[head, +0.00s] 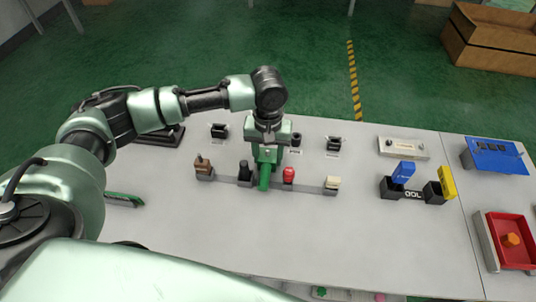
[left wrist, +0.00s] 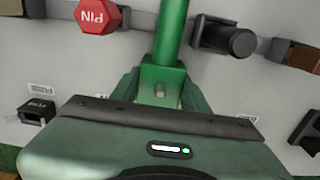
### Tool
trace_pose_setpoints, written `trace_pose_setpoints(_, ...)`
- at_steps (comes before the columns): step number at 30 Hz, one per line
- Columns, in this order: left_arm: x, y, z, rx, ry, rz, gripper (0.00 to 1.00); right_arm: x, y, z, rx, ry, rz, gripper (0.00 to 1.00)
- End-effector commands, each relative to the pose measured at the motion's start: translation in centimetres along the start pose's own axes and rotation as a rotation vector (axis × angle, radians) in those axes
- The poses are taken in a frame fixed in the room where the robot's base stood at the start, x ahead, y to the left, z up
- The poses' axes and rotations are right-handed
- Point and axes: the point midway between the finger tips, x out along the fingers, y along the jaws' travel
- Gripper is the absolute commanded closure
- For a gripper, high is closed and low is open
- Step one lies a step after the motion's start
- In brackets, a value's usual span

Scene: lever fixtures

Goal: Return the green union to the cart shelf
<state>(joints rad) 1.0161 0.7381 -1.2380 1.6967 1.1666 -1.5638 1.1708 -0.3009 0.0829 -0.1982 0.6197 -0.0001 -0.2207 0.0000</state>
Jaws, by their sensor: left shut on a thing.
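The green union (head: 264,181) is a green block with a round bar, in the middle of the table in the head view. My left gripper (head: 267,154) points down and is shut on the union's block. In the left wrist view, the union (left wrist: 171,35) stands between the two green fingers, its bar crossing the grey rail. I cannot tell whether it touches the rail. A lower shelf (head: 335,293) with small green and pink things shows partly below the table's front edge; I cannot tell if it is the cart shelf. My right gripper is out of view.
The rail carries a brown block (head: 203,165), a black knob (head: 244,170), a red hexagonal piece (head: 289,174) and a cream piece (head: 333,183). Black sockets (head: 334,143) stand behind. A blue-and-yellow fixture (head: 411,194) and red tray (head: 489,235) are right. The front table is mostly clear.

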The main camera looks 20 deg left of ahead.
Motion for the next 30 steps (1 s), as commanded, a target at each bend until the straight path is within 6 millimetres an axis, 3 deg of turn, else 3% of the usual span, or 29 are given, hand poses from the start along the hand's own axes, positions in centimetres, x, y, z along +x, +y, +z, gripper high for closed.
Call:
trace_pose_setpoints(6,0.1,0.0,0.0,0.000,-0.001,0.001,1.00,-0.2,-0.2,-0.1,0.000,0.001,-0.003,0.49)
trace_pose_setpoints(7,0.2,0.0,0.0,0.000,-0.001,0.001,0.49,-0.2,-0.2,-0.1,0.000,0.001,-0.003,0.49)
trace_pose_setpoints(9,0.2,0.0,0.0,0.000,-0.001,0.001,0.33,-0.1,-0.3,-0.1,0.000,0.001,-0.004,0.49)
trace_pose_setpoints(20,0.0,0.0,-0.1,0.000,0.001,0.000,0.33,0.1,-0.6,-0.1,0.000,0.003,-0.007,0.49)
trace_pose_setpoints(25,-2.3,0.1,-0.1,0.001,0.002,0.003,0.33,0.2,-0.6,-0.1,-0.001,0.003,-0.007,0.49)
trace_pose_setpoints(30,-6.1,0.1,-0.1,0.001,0.003,0.003,0.33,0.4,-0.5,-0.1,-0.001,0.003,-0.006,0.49)
